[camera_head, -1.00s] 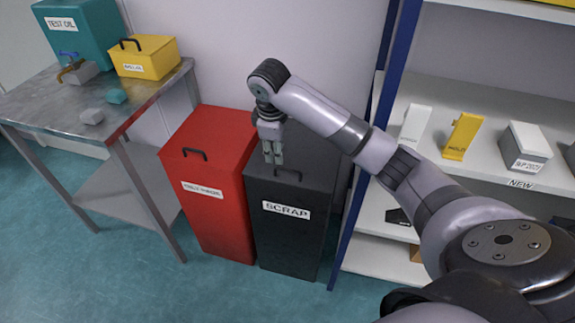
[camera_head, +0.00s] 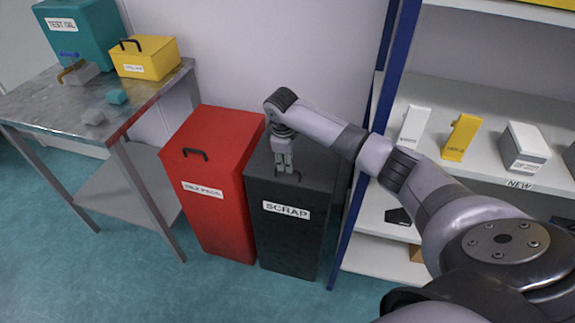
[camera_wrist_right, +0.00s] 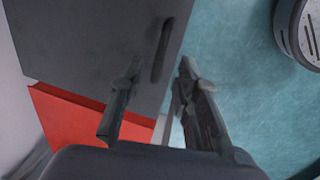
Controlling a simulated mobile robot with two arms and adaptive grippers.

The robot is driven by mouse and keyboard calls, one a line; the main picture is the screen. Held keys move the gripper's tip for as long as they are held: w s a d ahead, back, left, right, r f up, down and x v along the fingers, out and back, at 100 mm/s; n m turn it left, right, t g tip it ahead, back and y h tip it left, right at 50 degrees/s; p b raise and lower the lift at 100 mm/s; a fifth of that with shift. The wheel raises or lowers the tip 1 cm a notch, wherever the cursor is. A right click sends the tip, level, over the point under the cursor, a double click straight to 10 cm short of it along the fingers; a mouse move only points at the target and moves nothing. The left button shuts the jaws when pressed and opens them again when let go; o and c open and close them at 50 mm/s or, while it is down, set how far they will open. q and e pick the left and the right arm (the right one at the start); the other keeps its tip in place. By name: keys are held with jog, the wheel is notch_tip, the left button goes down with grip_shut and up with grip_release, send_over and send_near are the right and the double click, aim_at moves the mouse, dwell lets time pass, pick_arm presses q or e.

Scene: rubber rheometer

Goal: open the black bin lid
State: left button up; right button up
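The black bin (camera_head: 287,245) labelled SCRAP stands on the floor beside the red bin, and its lid (camera_head: 318,172) is shut. The dark lid handle (camera_head: 297,176) is near the front edge, partly hidden by my right gripper (camera_head: 284,166). My right gripper points down just over the handle. In the right wrist view its two fingers (camera_wrist_right: 158,75) are apart, with the bar handle (camera_wrist_right: 162,50) lying ahead, between the lines of the fingers. I cannot tell whether a finger touches it. My left gripper is out of view.
The red bin (camera_head: 215,215) stands close on the left. A blue shelf post (camera_head: 362,190) and stocked white shelves (camera_head: 480,180) are close on the right. A metal table (camera_head: 50,115) stands at far left. The floor in front is clear.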

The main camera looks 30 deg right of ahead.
jog(key=shift+w+d+f, duration=0.1)
jog(key=shift+d+f, duration=0.05)
jog(key=shift+f, duration=0.75)
jog(key=shift+w+d+f, duration=0.1)
jog(key=shift+d+f, duration=0.05)
jog(key=shift+f, duration=0.75)
jog(key=shift+c, duration=0.5)
grip_shut()
jog(key=shift+r, duration=0.1)
